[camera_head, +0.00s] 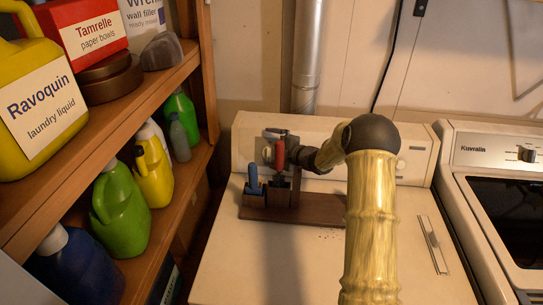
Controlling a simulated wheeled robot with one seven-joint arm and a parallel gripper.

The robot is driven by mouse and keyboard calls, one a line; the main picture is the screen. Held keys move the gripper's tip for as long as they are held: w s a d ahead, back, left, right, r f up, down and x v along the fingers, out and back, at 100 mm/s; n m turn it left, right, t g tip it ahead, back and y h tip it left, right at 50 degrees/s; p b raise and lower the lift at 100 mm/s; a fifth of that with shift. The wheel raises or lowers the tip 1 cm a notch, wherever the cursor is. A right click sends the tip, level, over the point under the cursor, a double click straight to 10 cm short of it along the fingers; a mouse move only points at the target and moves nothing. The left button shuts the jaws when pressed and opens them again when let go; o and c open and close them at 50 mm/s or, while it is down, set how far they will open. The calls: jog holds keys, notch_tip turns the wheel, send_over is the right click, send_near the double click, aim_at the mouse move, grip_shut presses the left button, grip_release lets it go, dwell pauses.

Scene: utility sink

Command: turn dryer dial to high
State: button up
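The white dryer (395,225) stands in the middle, with a silver duct behind it. Its control panel (340,125) runs along the back. A small pale round dial (267,152) shows near the panel's left end, partly covered by dark parts around it. My arm rises from the front and bends left at a dark joint. My gripper (272,142) is at the panel's left end, close around or in front of the dial. Its fingers are small and partly hidden, so I cannot tell their opening or whether they touch the dial.
A brown wooden rack (290,212) on the dryer top holds a red-handled tool (279,154) and a blue-handled one (253,178), close under my gripper. A metal strip (432,245) lies at right. Shelves with bottles (122,210) stand left; a Kuvralis machine (480,150) stands right.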

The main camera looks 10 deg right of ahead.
aim_at(270, 148)
jog(key=r, duration=0.2)
jog(key=w+r, duration=0.1)
jog(key=r, duration=0.2)
jog(key=shift+w+a+r, duration=0.2)
jog(key=shift+r, duration=0.75)
jog(key=shift+m, duration=0.3)
jog(key=f, duration=0.1)
jog(key=s+f, duration=0.1)
jog(key=f, duration=0.3)
jog(key=shift+s+d, duration=0.25)
jog(key=shift+s, duration=0.1)
jog(key=shift+c, duration=0.2)
jog(key=shift+o, duration=0.2)
jog(key=shift+s+d+r, duration=0.15)
jog(key=shift+s+r, duration=0.05)
jog(key=shift+s, duration=0.1)
jog(key=shift+s+d+r, duration=0.1)
jog(key=shift+s+d, duration=0.1)
jog(key=shift+s, duration=0.35)
jog(key=shift+c, duration=1.3)
jog(key=f+v, duration=0.1)
jog(key=v, duration=1.7)
jog(key=shift+s+d+p, duration=0.4)
jog(key=shift+f+g, duration=0.1)
jog(key=shift+g, duration=0.2)
